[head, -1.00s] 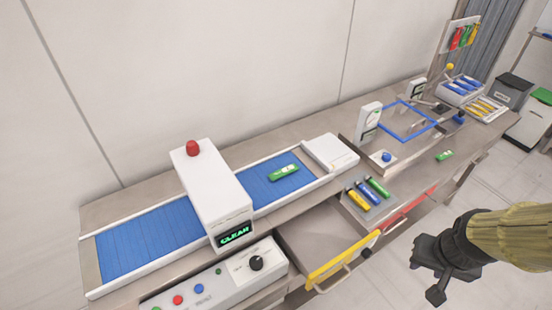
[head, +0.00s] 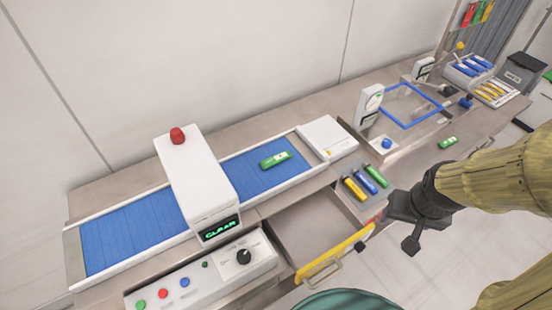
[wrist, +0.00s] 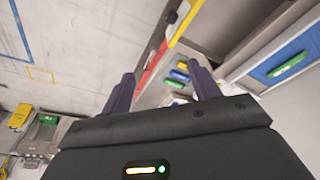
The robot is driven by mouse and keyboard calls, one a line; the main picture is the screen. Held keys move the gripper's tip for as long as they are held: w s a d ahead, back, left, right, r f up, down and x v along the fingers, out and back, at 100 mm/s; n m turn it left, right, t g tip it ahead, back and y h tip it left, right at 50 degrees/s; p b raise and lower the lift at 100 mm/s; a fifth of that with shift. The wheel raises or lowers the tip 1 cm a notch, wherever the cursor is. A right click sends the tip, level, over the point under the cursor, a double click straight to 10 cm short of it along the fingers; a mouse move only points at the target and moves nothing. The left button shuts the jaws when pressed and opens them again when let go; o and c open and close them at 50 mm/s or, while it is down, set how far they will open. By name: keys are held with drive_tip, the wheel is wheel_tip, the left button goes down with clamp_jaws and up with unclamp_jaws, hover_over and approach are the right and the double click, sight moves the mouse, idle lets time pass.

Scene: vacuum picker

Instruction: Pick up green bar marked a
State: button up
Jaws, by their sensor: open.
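A green bar with a white label (head: 275,160) lies on the blue conveyor belt, right of the white scanner housing; it also shows in the wrist view (wrist: 291,63). A second green bar (head: 377,173) lies in a small grey tray beside a blue and a yellow bar. A third green bar with a white label (head: 447,142) lies on the bench farther right. The letters are too small to read, so I cannot tell which is marked a. My gripper (head: 406,222) is open and empty, in front of the bench near the tray; its two fingers (wrist: 160,74) show in the wrist view.
An open drawer with a yellow front (head: 335,254) sticks out below the bench. The white scanner housing (head: 196,182) bridges the conveyor, with a control panel (head: 205,272) in front. A blue frame (head: 410,105) and racks of bars stand at the right.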

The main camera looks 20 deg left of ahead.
drive_tip(key=o, duration=0.7)
drive_tip(key=shift+w+a+f+n+t+p, duration=0.2)
drive_tip(key=shift+w+f+n+p, duration=0.1)
drive_tip(key=shift+w, duration=0.3)
drive_tip(key=shift+w+a+f+n+t+p, duration=0.1)
drive_tip(key=shift+w+a+f+n+p, duration=0.15)
drive_tip(key=shift+w, duration=0.3)
drive_tip(key=shift+o, duration=0.2)
drive_tip(key=w, duration=0.1)
drive_tip(key=w+a+f+n+p, duration=0.1)
drive_tip(key=w+a+f+n+t, duration=0.1)
drive_tip(key=w, duration=0.1)
drive_tip(key=a+f+n+t+y+p, duration=0.2)
drive_tip(key=a+y, duration=0.3)
drive_tip(key=a, duration=0.4)
drive_tip(key=a+f+n+t+y+p, duration=0.2)
drive_tip(key=a+f+n+y+p, duration=0.1)
drive_tip(key=a, duration=0.6)
drive_tip(key=shift+w+n+y+p, duration=0.25)
drive_tip(key=shift+n+y+p, duration=0.65)
drive_tip(key=shift+y, duration=0.3)
drive_tip(key=shift+a, duration=0.1)
